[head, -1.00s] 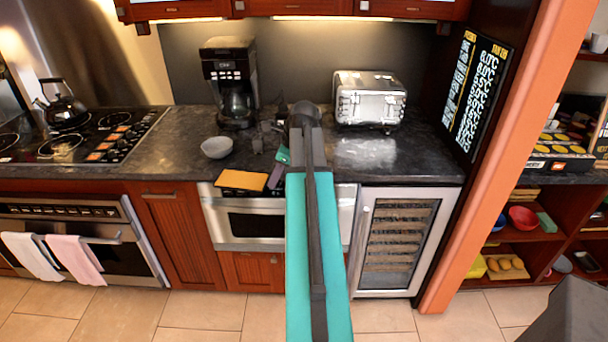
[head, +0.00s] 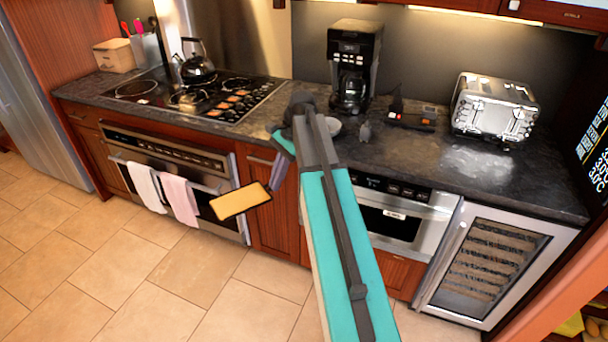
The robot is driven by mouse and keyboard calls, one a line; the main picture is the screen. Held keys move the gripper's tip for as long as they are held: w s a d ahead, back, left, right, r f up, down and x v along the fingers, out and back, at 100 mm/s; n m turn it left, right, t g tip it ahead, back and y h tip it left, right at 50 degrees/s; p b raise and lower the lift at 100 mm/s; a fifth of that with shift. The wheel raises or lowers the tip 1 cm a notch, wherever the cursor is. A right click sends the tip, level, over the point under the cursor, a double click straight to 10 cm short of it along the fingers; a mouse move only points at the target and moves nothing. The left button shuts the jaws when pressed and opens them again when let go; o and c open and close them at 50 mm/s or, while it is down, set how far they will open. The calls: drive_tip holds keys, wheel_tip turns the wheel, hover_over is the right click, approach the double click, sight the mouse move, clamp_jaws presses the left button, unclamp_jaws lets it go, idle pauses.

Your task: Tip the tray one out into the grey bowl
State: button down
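The tray (head: 241,201) is a flat, dark-rimmed rectangle with a yellow-orange face. It hangs in the air in front of the oven and cabinet, below counter height, slightly tilted in the picture. My gripper (head: 274,186) is at the tray's right end and appears shut on it; the fingertips are small and partly hidden. I cannot tell whether the yellow-orange surface is loose contents. The grey bowl (head: 334,125) stands on the dark counter left of the coffee maker's front, partly hidden behind my arm. The tray is left of and lower than the bowl.
The dark counter (head: 440,165) carries a coffee maker (head: 354,70), a toaster (head: 494,108) and small dark items. A stove (head: 205,98) with a kettle (head: 197,66) is at left. Towels (head: 178,200) hang on the oven handle. The tiled floor (head: 120,270) is clear.

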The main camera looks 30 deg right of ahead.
sight(220, 209)
drive_tip(key=a+n+g, duration=0.1)
drive_tip(key=a+n, duration=0.1)
drive_tip(key=a, duration=0.3)
drive_tip(key=w+a+n, duration=0.1)
drive_tip(key=a+n, duration=0.1)
drive_tip(key=a, duration=0.4)
drive_tip(key=a+n+g, duration=0.1)
drive_tip(key=a+n, duration=0.2)
drive_tip(key=a, duration=0.2)
drive_tip(key=shift+w+a+f+g+h, duration=0.25)
drive_tip(key=shift+g+h, duration=0.05)
drive_tip(key=shift+h, duration=0.1)
drive_tip(key=shift+a, duration=0.35)
